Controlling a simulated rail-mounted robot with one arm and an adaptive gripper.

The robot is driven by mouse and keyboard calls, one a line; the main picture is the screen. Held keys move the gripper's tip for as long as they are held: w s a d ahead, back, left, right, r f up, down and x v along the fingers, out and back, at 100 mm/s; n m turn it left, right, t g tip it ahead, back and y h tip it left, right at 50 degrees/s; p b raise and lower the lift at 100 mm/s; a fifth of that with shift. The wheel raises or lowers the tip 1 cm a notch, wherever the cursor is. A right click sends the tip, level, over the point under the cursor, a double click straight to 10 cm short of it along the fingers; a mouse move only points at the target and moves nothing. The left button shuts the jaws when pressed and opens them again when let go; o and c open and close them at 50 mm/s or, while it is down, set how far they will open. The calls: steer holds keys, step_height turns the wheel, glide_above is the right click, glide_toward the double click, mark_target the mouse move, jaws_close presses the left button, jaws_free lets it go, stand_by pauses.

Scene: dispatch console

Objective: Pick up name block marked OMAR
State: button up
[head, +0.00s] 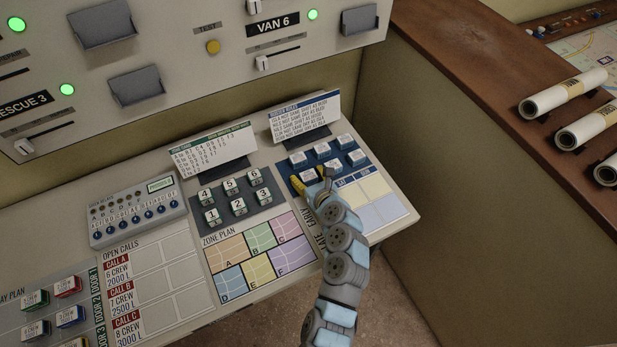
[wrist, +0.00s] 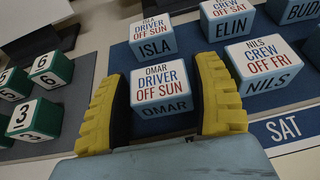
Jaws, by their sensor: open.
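The name block marked OMAR (wrist: 161,92) is a light blue block with a white top reading "OMAR DRIVER OFF SUN". In the wrist view it sits on the dark blue pad between the two yellow fingers of my gripper (wrist: 163,100). The fingers are open, one on each side of the block; I cannot tell whether either touches it. In the head view my gripper (head: 312,184) is over the front left of the blue pad (head: 352,145), and the OMAR block is mostly hidden by it.
Blocks ISLA (wrist: 153,38), ELIN (wrist: 229,20) and NILS (wrist: 267,67) stand close behind and to the right. Green numbered blocks (wrist: 31,117) stand to the left. The roster card (head: 303,116) stands behind the pad. The SAT column (wrist: 296,127) is in front at right.

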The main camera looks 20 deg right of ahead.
steer(key=c, duration=0.8)
steer(key=shift+r, duration=0.1)
steer(key=shift+c, duration=0.3)
